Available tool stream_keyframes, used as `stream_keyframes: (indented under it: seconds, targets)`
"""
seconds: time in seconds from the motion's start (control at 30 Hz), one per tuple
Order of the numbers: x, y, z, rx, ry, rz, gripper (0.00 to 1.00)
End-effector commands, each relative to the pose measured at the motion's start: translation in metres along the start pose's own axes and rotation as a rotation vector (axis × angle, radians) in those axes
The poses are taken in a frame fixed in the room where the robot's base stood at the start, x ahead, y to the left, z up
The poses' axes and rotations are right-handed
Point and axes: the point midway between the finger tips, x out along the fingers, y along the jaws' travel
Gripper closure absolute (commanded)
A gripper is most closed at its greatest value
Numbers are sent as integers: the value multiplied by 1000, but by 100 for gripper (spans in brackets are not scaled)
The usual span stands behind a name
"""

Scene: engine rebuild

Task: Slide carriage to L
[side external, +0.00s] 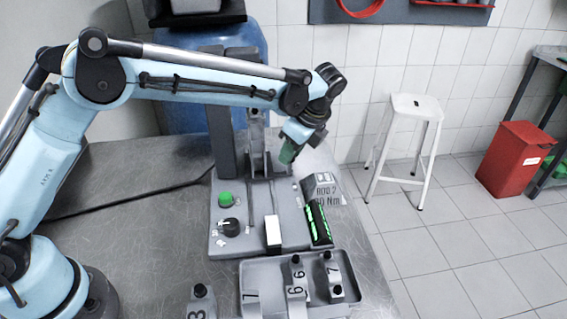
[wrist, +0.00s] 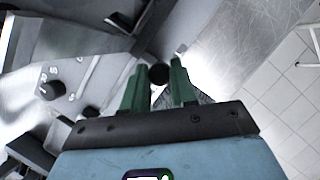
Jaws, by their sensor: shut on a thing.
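My gripper (side external: 287,153) reaches over the right rear of the grey machine (side external: 228,185), with its green fingers pointing down. In the wrist view, my gripper (wrist: 159,66) has a dark round knob (wrist: 160,74) between its two green fingertips, and it is shut on this knob. I cannot tell clearly whether the knob belongs to the carriage. The carriage's body and any L mark are not clear in either view. A black rotary dial (side external: 231,226) with small white markings sits on the machine's front panel; it also shows in the wrist view (wrist: 52,90).
A green button (side external: 225,199) and a white block (side external: 273,232) are on the machine. A grey tray (side external: 262,268) holds several numbered caps in front. A white stool (side external: 415,105) stands beyond the metal table.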

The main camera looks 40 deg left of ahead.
Motion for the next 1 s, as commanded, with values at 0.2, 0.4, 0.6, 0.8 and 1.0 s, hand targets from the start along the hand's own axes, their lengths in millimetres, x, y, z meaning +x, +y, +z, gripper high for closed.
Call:
stream_keyframes:
  seconds: [0.2, 0.4, 0.6, 0.8, 1.0]
  targets:
    - [0, 0, 0, 0, 0, 1, 100]
    - [2, -6, 5, -2, 0, 1, 100]
    - [8, -21, 20, -3, 0, 1, 100]
    - [9, -26, 24, -1, -2, -3, 100]
    - [10, -27, 26, -3, -4, -5, 66]
